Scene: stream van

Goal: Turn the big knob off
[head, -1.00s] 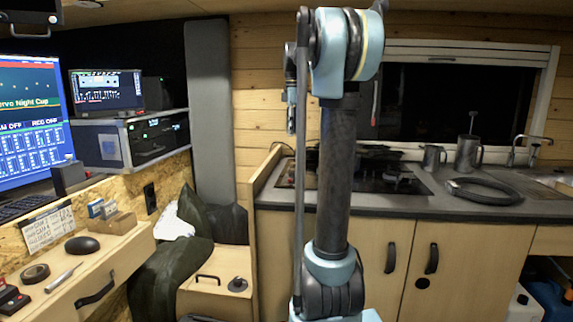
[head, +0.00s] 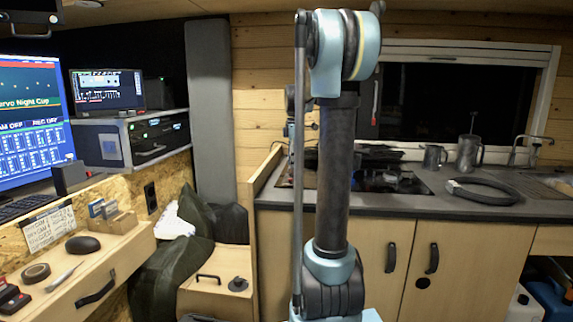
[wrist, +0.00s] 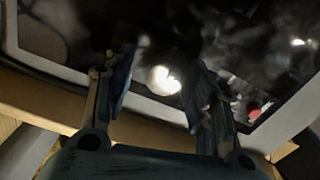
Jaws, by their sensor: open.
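The dark glossy cooktop (head: 415,187) is set in the grey counter; my arm covers its middle in the head view. It also shows as a dark shiny surface in the wrist view (wrist: 75,40). My gripper (wrist: 160,85) is open over the cooktop's edge, its two fingers apart. A bright, pale round spot (wrist: 163,79) lies between the fingers; I cannot tell whether it is the big knob or a reflection. A small red spot (wrist: 254,113) shows right of the right finger. The knob's setting is not readable.
A wooden side panel (head: 262,175) stands at the cooktop's left end. Metal mugs (head: 468,153) and a dark ring-shaped thing (head: 483,191) are on the counter to the right. Cabinet doors (head: 455,260) are below. A desk with drawers (head: 85,275) is at left.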

